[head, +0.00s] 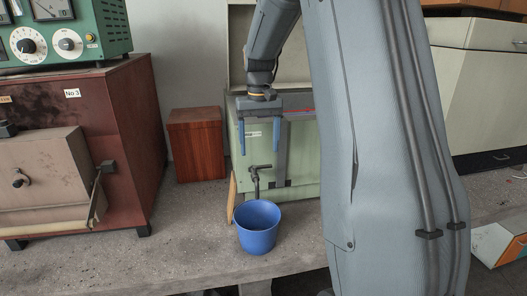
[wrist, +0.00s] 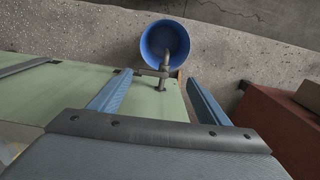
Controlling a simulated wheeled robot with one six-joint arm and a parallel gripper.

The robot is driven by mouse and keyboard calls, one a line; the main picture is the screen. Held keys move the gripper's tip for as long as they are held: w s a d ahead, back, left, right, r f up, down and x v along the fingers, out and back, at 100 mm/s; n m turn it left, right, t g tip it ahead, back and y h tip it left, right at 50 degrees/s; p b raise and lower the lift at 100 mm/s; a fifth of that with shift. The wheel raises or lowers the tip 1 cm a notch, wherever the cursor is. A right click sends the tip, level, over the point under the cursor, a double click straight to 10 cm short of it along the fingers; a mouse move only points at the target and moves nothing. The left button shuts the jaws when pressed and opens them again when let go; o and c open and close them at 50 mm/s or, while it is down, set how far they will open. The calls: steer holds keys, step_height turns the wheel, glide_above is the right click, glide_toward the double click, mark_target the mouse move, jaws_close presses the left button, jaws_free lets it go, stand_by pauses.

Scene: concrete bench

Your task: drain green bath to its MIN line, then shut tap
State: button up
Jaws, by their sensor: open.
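The green bath (head: 300,150) is a pale green box on the bench, partly hidden behind my arm. Its front carries a dark grey strip, a small white label (head: 253,134) and a tap (head: 259,170) low down. The tap also shows in the wrist view (wrist: 160,72), with its spout above a blue bucket (head: 257,228). The bucket stands on the bench below; it shows in the wrist view too (wrist: 165,42). My gripper (head: 262,154) is open and empty, fingers pointing down in front of the bath, above the tap. The MIN line and water level cannot be made out.
A wooden block (head: 196,145) stands left of the bath. A dark red furnace (head: 135,130) with a green meter box (head: 70,30) on top fills the left. The bench's front edge lies just before the bucket. Bare bench (head: 180,225) lies left of the bucket.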

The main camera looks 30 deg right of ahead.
mark_target(262, 166)
steer(key=shift+w+d+f+p, duration=0.25)
steer(key=shift+f+p, duration=0.2)
steer(key=shift+f, duration=0.6)
steer(key=shift+w+d+f+p, duration=0.2)
steer(key=shift+f+p, duration=0.25)
steer(key=shift+f, duration=0.65)
steer(key=shift+w+d+f+p, duration=0.15)
steer(key=shift+d+f+p, duration=0.25)
steer(key=shift+f, duration=0.65)
steer(key=shift+a, duration=0.1)
steer(key=c, duration=1)
